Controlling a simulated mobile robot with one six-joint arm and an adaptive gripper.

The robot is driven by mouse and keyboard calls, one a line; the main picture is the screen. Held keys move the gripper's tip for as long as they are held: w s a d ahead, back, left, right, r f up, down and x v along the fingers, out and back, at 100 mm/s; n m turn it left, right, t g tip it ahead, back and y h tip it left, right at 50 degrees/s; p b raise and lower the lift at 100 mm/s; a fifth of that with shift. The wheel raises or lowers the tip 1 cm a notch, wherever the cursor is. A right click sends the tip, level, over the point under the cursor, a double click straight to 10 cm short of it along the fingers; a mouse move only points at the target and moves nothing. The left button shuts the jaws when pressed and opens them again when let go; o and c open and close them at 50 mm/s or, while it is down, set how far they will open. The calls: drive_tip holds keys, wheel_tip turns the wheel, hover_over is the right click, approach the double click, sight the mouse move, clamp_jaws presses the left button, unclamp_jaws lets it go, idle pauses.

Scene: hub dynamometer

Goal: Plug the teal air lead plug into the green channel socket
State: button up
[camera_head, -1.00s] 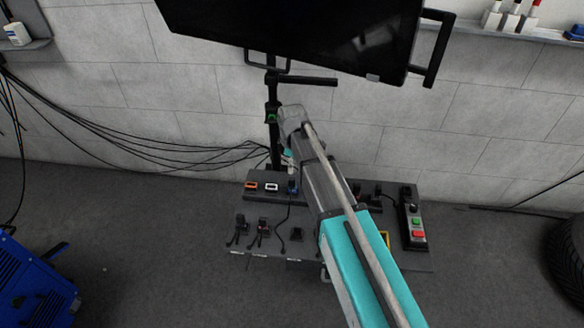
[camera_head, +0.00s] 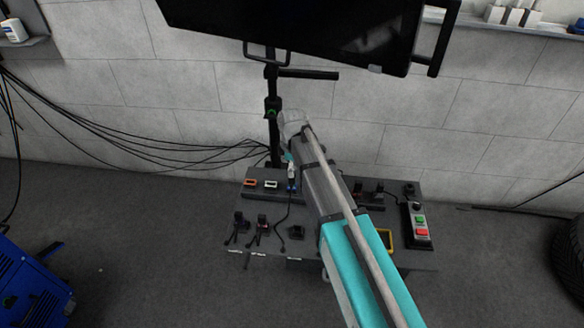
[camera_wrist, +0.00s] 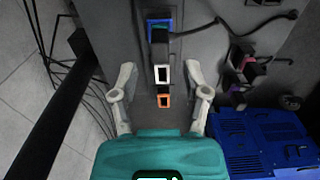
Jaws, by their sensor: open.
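My gripper (camera_wrist: 163,72) is open and empty in the wrist view, its two fingers either side of a row of sockets. In the head view my gripper (camera_head: 290,168) is above the back row of the bench panel, mostly hidden by my arm. The row has a blue socket (camera_wrist: 160,15) with a black plug (camera_wrist: 158,46) and cable at it, a white-framed socket (camera_wrist: 162,75) and an orange-framed socket (camera_wrist: 163,100).
Black plugs with leads (camera_head: 240,224) stand on the panel's front left. A button box (camera_head: 417,222) is at its right. A black monitor (camera_head: 300,30) hangs above on a pole (camera_head: 273,140). A blue machine (camera_head: 30,285) is on the floor at left.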

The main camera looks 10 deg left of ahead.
drive_tip(key=shift+f+b, duration=2.3)
drive_tip(key=shift+f, duration=0.4)
clamp_jaws()
drive_tip(key=shift+r, duration=0.2)
drive_tip(key=shift+r+p, duration=0.35)
drive_tip(key=shift+p, duration=0.2)
drive_tip(key=shift+r+p, duration=0.35)
drive_tip(key=shift+r+p, duration=1.05)
